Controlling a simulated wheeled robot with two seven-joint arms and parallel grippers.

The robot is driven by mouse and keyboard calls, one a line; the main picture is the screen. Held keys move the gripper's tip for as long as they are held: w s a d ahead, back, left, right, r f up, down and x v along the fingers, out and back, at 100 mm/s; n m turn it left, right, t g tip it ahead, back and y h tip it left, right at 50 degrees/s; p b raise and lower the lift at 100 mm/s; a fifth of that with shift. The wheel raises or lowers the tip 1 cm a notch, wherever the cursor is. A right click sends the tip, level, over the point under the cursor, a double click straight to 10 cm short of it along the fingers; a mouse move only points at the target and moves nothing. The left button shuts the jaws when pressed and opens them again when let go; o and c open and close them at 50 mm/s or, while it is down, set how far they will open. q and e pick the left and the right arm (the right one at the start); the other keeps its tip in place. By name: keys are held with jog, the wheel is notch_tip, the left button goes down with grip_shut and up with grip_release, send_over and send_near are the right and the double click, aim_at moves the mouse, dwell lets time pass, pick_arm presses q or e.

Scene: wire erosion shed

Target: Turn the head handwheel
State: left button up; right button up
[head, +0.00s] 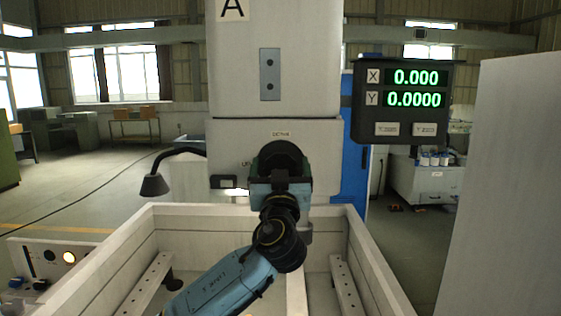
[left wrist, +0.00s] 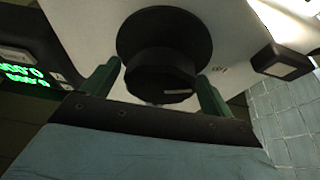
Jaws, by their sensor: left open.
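The head handwheel (left wrist: 165,30) is a black round wheel with a narrower dark hub (left wrist: 160,75) on the front of the pale machine head (head: 275,65). In the head view the handwheel (head: 283,150) is mostly hidden behind my left gripper (head: 280,172). In the left wrist view my left gripper (left wrist: 157,88) is open, with one green finger on each side of the hub. A gap shows beside the fingers; whether either touches the hub I cannot tell. My right gripper is not in view.
A dark lamp (head: 154,184) hangs at left. A grey panel (head: 505,190) stands at far right.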

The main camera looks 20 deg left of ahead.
pick_arm(q)
jog(key=shift+w, duration=0.15)
jog(key=shift+c, duration=0.2)
jog(key=c, duration=1)
jog(key=shift+o, duration=0.2)
jog(key=shift+f+m+b, duration=0.1)
jog(key=shift+m+b, duration=0.35)
jog(key=shift+m, duration=0.05)
jog(key=shift+m+h, duration=0.6)
jog(key=shift+m, duration=0.2)
jog(key=m+h, duration=0.1)
jog(key=m, duration=0.1)
jog(key=shift+m+h, duration=0.3)
jog(key=shift+m, duration=0.1)
jog(key=shift+m+h+p, duration=0.7)
jog(key=shift+m+p, duration=0.1)
jog(key=shift+m, duration=0.6)
jog(key=shift+d, duration=0.1)
jog(key=o, duration=1)
